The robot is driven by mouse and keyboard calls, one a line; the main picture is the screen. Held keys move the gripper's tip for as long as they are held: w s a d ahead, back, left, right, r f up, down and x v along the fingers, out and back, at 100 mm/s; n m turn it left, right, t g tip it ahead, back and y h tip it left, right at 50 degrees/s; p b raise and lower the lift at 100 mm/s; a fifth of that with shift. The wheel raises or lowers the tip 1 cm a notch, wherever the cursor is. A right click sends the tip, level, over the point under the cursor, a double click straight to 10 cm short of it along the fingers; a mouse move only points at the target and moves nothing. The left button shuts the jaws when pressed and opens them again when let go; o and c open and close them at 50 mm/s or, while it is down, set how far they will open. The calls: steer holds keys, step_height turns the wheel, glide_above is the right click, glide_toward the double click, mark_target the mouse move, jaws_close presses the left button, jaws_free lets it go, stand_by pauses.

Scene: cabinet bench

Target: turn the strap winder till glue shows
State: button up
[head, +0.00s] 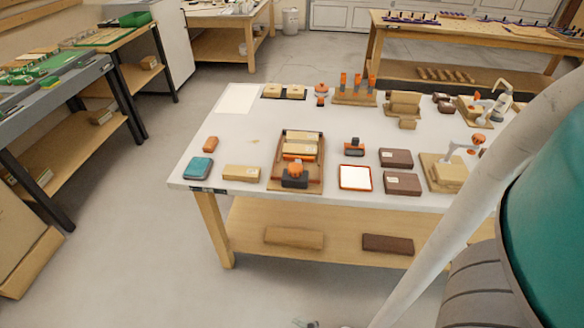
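A wooden tray (274,179) sits near the middle of the white-topped table. In it lies a light wooden box (301,141) with an orange band (299,157) across its front. A black device with an orange knob (296,169) stands at the tray's front end; it looks like the strap winder. I cannot make out any glue at the box's joints at this size. My gripper is not clearly in view; only large pale and teal parts of my body fill the right side.
On the table (235,135) are a teal case (198,168), a light block (241,173), a white pad in a red frame (355,177), dark brown boxes (402,183) and a small black-orange tool (354,147). A lower shelf (345,236) holds two blocks. Floor (120,235) at left is clear.

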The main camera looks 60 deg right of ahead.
steer(key=w+d+f+n+g+h, duration=0.1)
steer(key=w+d+f+n+h, duration=0.2)
steer(key=w+d+f+n, duration=0.4)
steer(key=n+g+h, duration=0.6)
steer(key=g+h, duration=0.3)
steer(key=h, duration=0.4)
glide_toward(293, 174)
steer(key=d, duration=0.5)
steer(key=w+d, duration=0.1)
steer(key=d, duration=0.3)
steer(key=w+d, duration=0.1)
steer(key=d, duration=0.2)
steer(key=shift+w+d, duration=0.15)
steer(key=shift+w, duration=0.05)
steer(key=c, duration=1.2)
